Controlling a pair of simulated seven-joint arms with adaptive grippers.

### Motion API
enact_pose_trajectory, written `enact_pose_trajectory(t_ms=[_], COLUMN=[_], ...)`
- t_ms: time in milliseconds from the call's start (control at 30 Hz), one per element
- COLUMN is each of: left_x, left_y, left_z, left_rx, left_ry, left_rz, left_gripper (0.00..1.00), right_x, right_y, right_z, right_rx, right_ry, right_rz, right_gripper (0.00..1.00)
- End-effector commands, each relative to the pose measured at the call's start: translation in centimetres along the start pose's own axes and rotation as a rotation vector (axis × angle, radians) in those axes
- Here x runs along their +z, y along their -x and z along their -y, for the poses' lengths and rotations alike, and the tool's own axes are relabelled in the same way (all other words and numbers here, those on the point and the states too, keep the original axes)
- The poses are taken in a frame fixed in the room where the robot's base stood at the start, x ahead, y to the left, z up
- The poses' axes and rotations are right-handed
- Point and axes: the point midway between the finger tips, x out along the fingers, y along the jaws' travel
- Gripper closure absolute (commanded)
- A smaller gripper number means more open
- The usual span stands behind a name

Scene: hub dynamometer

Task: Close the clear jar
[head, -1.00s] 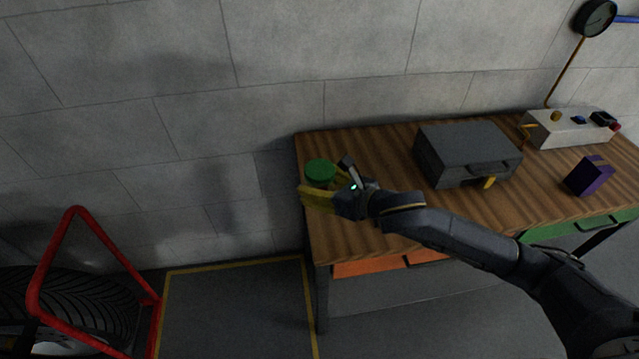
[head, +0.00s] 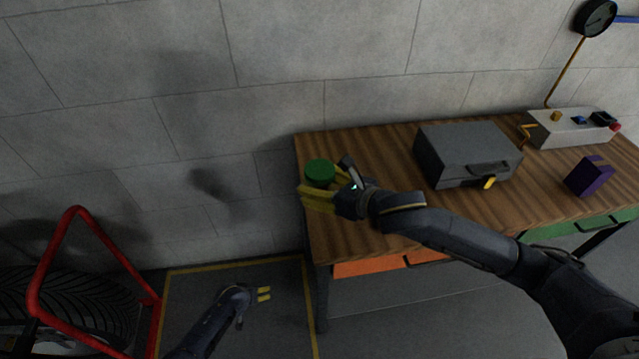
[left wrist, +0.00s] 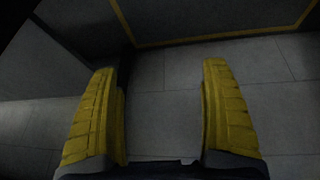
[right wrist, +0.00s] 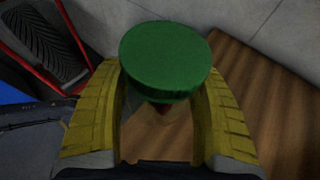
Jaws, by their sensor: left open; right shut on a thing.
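The green lid (head: 320,172) sits at the top of the clear jar at the left end of the wooden workbench. I cannot tell whether the lid is fully seated. My right gripper (head: 327,190) is shut on the clear jar (right wrist: 155,112), its yellow fingers on either side just below the lid. My left gripper (head: 264,294) is open and empty, low and left of the bench, over the floor. Its spread fingers also show in the left wrist view (left wrist: 163,85).
On the workbench (head: 370,150) stand a dark grey case (head: 465,150), a purple block (head: 588,176) and a pale control box (head: 570,128). A red frame (head: 95,235) with a tyre (head: 75,300) stands at the left. The yellow-outlined floor area is mostly clear.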

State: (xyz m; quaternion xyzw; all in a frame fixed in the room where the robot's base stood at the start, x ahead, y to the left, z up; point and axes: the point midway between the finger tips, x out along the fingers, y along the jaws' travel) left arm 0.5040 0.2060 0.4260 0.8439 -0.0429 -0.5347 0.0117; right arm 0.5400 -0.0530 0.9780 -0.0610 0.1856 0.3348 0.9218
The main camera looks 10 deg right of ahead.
Motion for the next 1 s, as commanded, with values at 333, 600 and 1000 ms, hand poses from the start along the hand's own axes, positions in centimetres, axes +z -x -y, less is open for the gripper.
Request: enact_pose_trajectory(t_ms=[333, 600, 1000], left_x=[-14.3, -24.5, -38.0], left_y=[3.4, 7.7, 16.9], left_z=[-2.4, -4.7, -8.4], left_rx=[0.035, 0.065, 0.099], left_ry=[0.063, 0.107, 0.157], left_rz=[-0.082, -0.135, -0.196], left_gripper=[0.19, 0.19, 0.19], right_x=[0.1, 0.1, 0.1], right_y=[0.0, 0.0, 0.0], right_z=[0.0, 0.0, 0.0], right_rx=[0.0, 0.0, 0.0], right_ry=[0.0, 0.0, 0.0], right_rz=[0.001, 0.001, 0.001], right_gripper=[1.0, 1.0, 1.0])
